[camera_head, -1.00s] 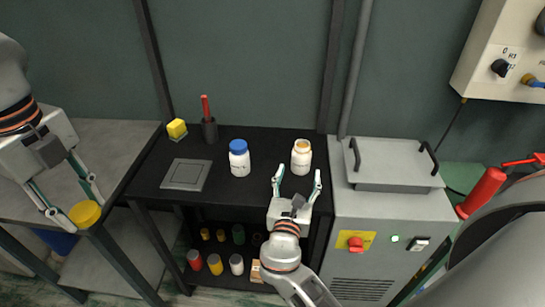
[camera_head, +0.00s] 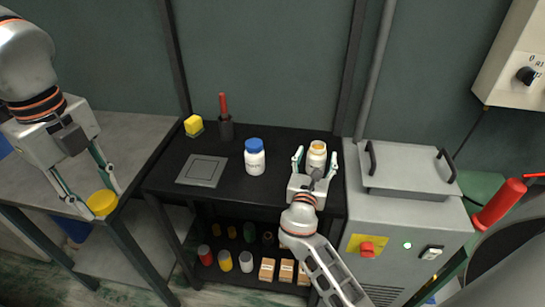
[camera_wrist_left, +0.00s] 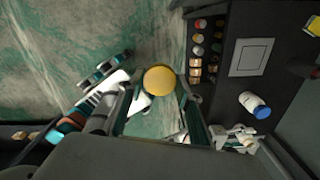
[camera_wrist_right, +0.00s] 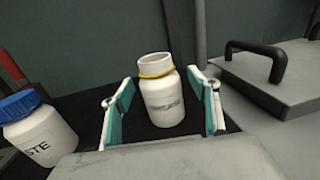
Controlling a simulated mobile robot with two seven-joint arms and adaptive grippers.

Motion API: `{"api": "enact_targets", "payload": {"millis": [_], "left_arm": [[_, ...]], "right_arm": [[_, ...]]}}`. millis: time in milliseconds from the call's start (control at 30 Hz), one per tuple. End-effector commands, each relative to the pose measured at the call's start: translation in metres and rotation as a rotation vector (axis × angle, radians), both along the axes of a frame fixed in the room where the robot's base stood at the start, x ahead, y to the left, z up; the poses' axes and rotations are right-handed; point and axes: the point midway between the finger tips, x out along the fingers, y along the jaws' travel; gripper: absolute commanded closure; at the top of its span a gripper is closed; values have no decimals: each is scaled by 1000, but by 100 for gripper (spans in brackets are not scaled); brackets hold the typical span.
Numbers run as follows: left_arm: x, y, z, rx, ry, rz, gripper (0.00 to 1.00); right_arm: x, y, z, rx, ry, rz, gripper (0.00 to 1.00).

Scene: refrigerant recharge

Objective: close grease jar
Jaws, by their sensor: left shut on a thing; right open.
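The grease jar (camera_head: 317,156) is a white, open-topped jar with a yellow ring at its neck. It stands upright on the black bench; its label shows in the right wrist view (camera_wrist_right: 163,100). My right gripper (camera_head: 315,158) is open, with its fingers on either side of the jar; in the right wrist view (camera_wrist_right: 161,100) gaps show between them and the jar. My left gripper (camera_head: 92,200) is shut on the yellow lid (camera_head: 102,203), held at the left by the grey table's front edge. The lid also shows in the left wrist view (camera_wrist_left: 160,80).
A white jar with a blue lid (camera_head: 254,157) stands left of the grease jar. A grey square plate (camera_head: 202,171), a yellow block (camera_head: 194,125) and a dark cup with a red-handled tool (camera_head: 225,127) are further left. A grey machine (camera_head: 405,215) adjoins the bench's right side.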

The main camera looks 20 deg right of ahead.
Motion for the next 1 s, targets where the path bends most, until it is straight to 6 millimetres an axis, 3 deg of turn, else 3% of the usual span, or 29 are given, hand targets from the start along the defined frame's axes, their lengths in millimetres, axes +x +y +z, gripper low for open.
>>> {"api": "enact_targets", "payload": {"millis": [467,600,667,1000], "left_arm": [[0,0,0,0,0,0,72],[0,0,0,0,0,0,72],[0,0,0,0,0,0,72],[0,0,1,0,0,0,72]], "right_arm": [[7,-6,0,1,1,0,40],[7,-6,0,1,1,0,76],[7,-6,-1,1,1,0,89],[8,-6,1,-1,-1,0,89]]}}
